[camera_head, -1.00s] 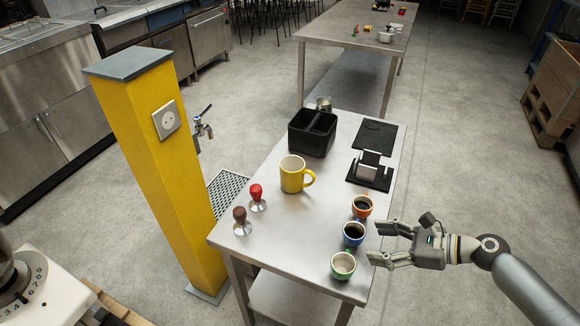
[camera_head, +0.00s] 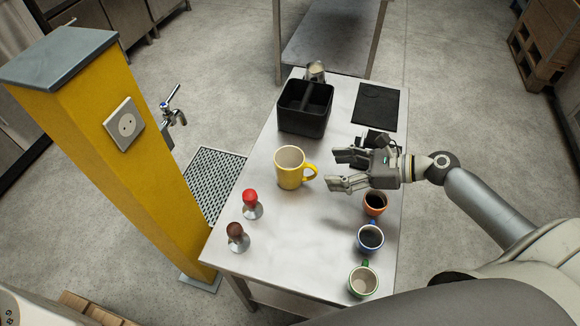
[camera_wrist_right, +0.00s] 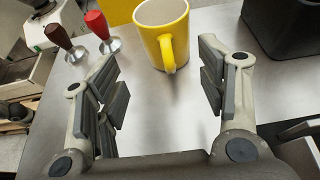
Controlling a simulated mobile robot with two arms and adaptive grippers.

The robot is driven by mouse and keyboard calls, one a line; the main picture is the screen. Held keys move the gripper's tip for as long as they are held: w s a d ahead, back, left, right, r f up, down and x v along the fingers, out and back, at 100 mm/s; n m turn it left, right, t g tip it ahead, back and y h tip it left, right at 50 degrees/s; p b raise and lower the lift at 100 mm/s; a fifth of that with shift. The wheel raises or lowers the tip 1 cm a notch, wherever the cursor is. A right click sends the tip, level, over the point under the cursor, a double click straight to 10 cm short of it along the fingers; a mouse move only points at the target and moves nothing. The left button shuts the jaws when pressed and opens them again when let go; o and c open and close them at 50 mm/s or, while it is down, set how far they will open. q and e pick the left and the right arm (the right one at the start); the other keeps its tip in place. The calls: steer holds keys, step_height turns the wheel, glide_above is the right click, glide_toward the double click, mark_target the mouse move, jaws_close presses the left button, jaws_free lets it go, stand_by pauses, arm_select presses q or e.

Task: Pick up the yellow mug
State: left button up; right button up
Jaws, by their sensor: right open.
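The yellow mug (camera_head: 289,168) stands upright on the steel table (camera_head: 318,235), its handle turned to the right toward my right gripper. My right gripper (camera_head: 338,170) is open and empty, just right of the mug and apart from it. In the right wrist view the mug (camera_wrist_right: 160,28) is ahead of the open fingers (camera_wrist_right: 162,85), near the top middle, with its handle facing the gripper. The mug's interior looks empty. My left gripper is not in view.
A black divided bin (camera_head: 305,108) stands behind the mug. Red (camera_head: 252,204) and brown (camera_head: 237,237) tampers stand at front left. Orange (camera_head: 375,203), blue (camera_head: 370,238) and green (camera_head: 363,280) cups line the right edge. A yellow pillar (camera_head: 105,150) with a tap stands left.

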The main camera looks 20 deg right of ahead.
mark_target(315, 168)
steer(key=shift+w+a+f, duration=0.25)
steer(key=shift+w+a, duration=0.2)
steer(key=shift+w+a+f, duration=0.2)
steer(key=shift+w+a, duration=0.05)
steer(key=shift+x, duration=0.8)
steer(key=x, duration=0.3)
steer(key=shift+w+d+f+p, duration=0.1)
steer(key=shift+w+f+p, duration=0.1)
steer(key=shift+w+p, duration=0.1)
steer(key=shift+w+f, duration=0.1)
steer(key=shift+c, duration=0.2)
steer(key=c, duration=1)
jaws_close()
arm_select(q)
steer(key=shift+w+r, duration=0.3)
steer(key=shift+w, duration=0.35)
